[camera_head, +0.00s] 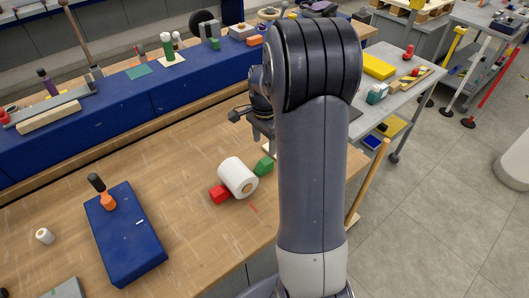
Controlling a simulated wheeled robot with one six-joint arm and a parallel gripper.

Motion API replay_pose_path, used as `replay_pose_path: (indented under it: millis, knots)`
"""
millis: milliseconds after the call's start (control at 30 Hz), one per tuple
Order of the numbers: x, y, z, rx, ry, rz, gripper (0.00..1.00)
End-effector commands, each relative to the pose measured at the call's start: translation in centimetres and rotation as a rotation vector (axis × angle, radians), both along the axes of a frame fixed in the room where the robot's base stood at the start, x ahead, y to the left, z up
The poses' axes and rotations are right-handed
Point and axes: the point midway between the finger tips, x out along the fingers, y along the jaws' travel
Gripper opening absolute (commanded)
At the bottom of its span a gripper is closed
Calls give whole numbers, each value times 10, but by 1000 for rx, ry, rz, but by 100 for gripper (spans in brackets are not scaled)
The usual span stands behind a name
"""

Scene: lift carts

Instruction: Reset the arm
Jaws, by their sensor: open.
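My arm rises in the middle of the view, its grey upper link and dark ribbed elbow standing in front of the workbench (150,150). Past the elbow the arm folds down on the far side, and my gripper (267,146) shows only in part at its left edge, above the bench top. The gripper is open, and I see nothing held in it. Much of the wrist and fingers is hidden behind my own arm.
A white roll (238,177) lies between a red block (219,194) and a green block (264,166) near the gripper. A blue case (128,245) lies at left. A blue raised shelf (190,85) runs behind. A grey cart (395,87) stands at right; the floor beyond is partly clear.

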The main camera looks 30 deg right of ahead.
Motion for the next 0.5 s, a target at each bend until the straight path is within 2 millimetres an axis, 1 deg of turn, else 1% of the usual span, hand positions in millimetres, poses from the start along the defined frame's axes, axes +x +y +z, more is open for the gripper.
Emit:
replay_pose_path:
  millis: [33, 167, 500]
  knots:
    - [1, 0, 5, 0, -3, 0, 56]
    - [0, 0, 12, -1, -1, 0, 56]
    - [0, 0, 11, 0, 0, 0, 56]
